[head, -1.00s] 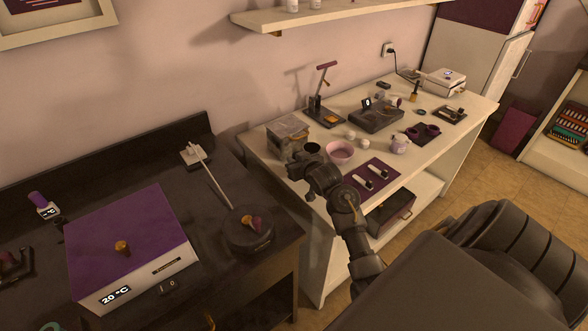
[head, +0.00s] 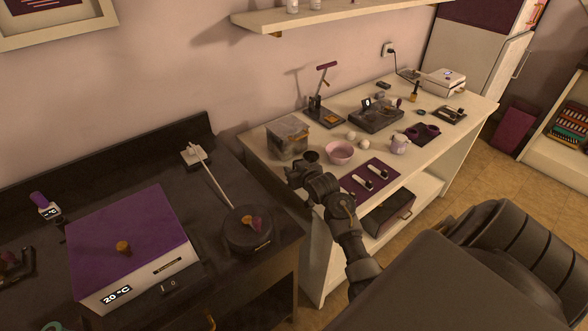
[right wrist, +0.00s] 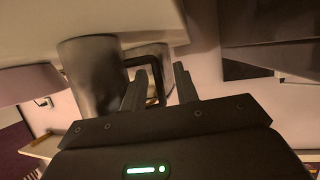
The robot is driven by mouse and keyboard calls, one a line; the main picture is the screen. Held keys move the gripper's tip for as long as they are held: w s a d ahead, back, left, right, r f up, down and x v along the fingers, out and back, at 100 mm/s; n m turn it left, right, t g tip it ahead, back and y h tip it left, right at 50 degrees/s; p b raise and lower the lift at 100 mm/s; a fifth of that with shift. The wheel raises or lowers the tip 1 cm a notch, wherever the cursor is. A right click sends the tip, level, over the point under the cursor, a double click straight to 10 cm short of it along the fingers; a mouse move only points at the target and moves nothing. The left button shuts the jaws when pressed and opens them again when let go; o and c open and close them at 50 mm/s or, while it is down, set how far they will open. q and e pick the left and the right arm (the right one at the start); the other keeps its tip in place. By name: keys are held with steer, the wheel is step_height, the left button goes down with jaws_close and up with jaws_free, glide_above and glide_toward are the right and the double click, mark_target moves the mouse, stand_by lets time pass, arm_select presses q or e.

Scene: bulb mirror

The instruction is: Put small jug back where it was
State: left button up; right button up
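The small jug (head: 311,157) shows in the head view as a dark round rim at the near left edge of the white counter, partly hidden by my right gripper (head: 297,176). In the right wrist view the small jug (right wrist: 90,75) is a grey metal vessel with a black angular handle, its end against the pale counter surface. My right gripper (right wrist: 160,88) has its two fingers apart, one on each side of the handle, with a gap showing. My left gripper is not in view.
A clear box (head: 288,136) stands just behind the jug, and a pink bowl (head: 340,152) is close on its right. A purple mat (head: 357,185) with two pale items lies in front. A white pot (head: 400,143) is further right.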

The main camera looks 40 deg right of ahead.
steer(key=shift+r, duration=0.1)
steer(key=v, duration=1.2)
steer(key=shift+a, duration=0.15)
stand_by(0.3)
